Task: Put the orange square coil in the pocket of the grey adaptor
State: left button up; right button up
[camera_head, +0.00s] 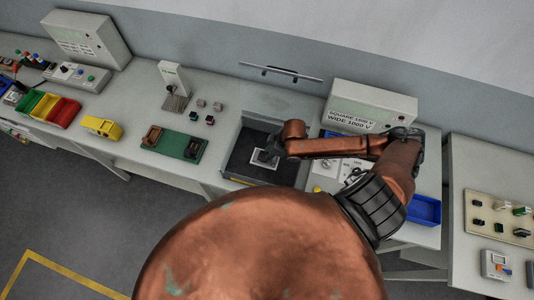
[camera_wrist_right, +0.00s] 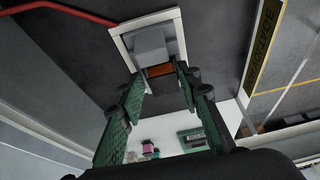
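My right gripper (camera_head: 267,157) points down over the dark test bay on the bench. In the right wrist view its green-padded fingers (camera_wrist_right: 160,72) stand slightly apart, with the orange square coil (camera_wrist_right: 160,71) filling the gap between their tips. The grey adaptor (camera_wrist_right: 150,44) is a block just beyond the tips, inside a pale square frame (camera_wrist_right: 118,42). The coil overlaps the adaptor's near edge in this view; its depth in the pocket is hidden. In the head view the pale frame (camera_head: 264,165) shows under the gripper, which hides the coil. My left gripper is out of view.
The bay's walls surround the gripper. A green tray (camera_head: 172,146) with brown and dark parts lies left of it, with small blocks (camera_head: 210,120) behind. A labelled cabinet (camera_head: 365,106) stands behind right, and a blue bin (camera_head: 425,210) is at the right.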

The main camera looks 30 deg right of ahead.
jog(key=shift+o, duration=0.8)
jog(key=shift+w+f, duration=0.1)
jog(key=shift+w, duration=0.2)
jog(key=shift+o, duration=0.4)
jog(key=shift+s+r, duration=0.2)
jog(key=shift+s, duration=0.15)
jog(key=shift+w, duration=0.1)
jog(key=shift+w+d+r, duration=0.1)
jog(key=shift+r, duration=0.1)
jog(key=v, duration=0.6)
jog(key=shift+s+d+r, duration=0.1)
jog(key=shift+s+r, duration=0.05)
jog(key=shift+s, duration=0.1)
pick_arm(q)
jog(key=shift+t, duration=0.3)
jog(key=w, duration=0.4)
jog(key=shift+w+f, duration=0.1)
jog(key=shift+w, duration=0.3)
pick_arm(e)
jog(key=v, duration=0.5)
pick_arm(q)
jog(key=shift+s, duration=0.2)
